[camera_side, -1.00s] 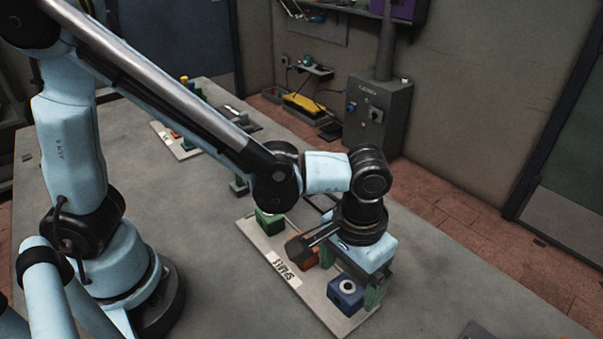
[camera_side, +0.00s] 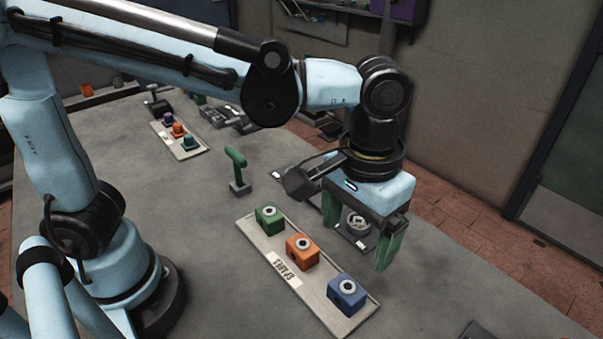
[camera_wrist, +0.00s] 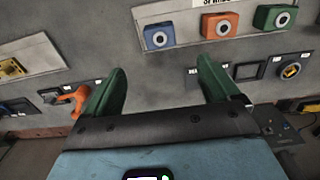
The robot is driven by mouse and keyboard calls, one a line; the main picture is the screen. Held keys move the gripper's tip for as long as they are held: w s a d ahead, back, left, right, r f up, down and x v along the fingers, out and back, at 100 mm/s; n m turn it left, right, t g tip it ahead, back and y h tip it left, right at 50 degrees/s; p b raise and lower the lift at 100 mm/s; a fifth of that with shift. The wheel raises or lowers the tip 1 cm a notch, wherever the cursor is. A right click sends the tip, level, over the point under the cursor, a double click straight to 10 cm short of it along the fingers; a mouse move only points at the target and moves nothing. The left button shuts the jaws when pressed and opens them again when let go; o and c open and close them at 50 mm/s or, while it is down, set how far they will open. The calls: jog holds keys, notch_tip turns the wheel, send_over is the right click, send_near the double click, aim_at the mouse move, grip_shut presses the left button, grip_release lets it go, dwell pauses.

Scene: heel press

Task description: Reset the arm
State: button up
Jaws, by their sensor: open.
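My gripper (camera_side: 358,232) is open and empty, held above the grey table behind the spares tray. In the wrist view its two green fingers (camera_wrist: 160,88) stand wide apart with nothing between them. The white spares tray (camera_side: 287,277) lies on the table. It holds a green block (camera_side: 269,218), an orange block (camera_side: 302,250) and a blue block (camera_side: 347,292) in a row, each with a pale ring. The same blocks show at the top of the wrist view, blue (camera_wrist: 158,35), orange (camera_wrist: 219,26) and green (camera_wrist: 275,17).
A green lever-like handle (camera_side: 236,170) stands on the table behind the tray. A second tray (camera_side: 180,153) with small coloured knobs lies at the back left. A round metal part (camera_side: 356,222) sits behind the gripper's fingers. The table's right front is mostly clear.

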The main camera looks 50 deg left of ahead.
jog(key=shift+a, duration=0.1)
jog(key=a+t, duration=0.7)
jog(key=a, duration=1.3)
jog(key=shift+w+a+f, duration=0.3)
jog(key=shift+w+f, duration=0.15)
